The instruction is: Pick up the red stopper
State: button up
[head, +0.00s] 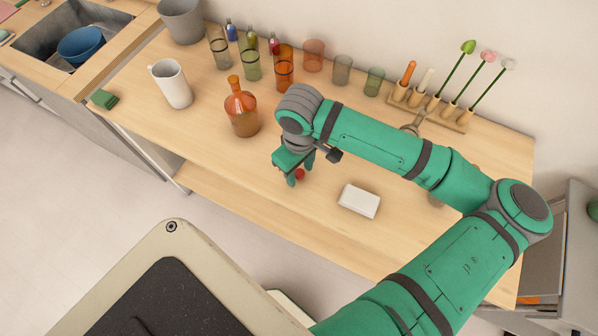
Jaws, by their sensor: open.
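The red stopper (300,174) is a small round red thing near the middle of the wooden table, partly hidden by my gripper. My gripper (299,174) is green and open, with its fingers pointing down at the stopper, one finger to its left and one to its upper right. The stopper appears between or just beside the fingers; I cannot tell whether they touch it or how high they are above the table.
An orange bottle (242,109) stands left of my gripper, and a white block (359,201) lies to its right. A white pitcher (172,84), several coloured glasses (314,55) and a wooden rack (430,107) stand farther back. The table's front strip (232,182) is clear.

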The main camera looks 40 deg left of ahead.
jog(key=shift+w+d, duration=0.1)
jog(key=shift+w, duration=0.05)
grip_shut()
jog(key=shift+r, duration=0.15)
jog(key=shift+r, duration=0.2)
notch_tip(320, 180, up, 2)
jog(key=shift+r, duration=0.1)
jog(key=s+a+r, duration=0.3)
jog(key=s+r, duration=0.7)
jog(key=s, duration=0.3)
jog(key=shift+s, duration=0.4)
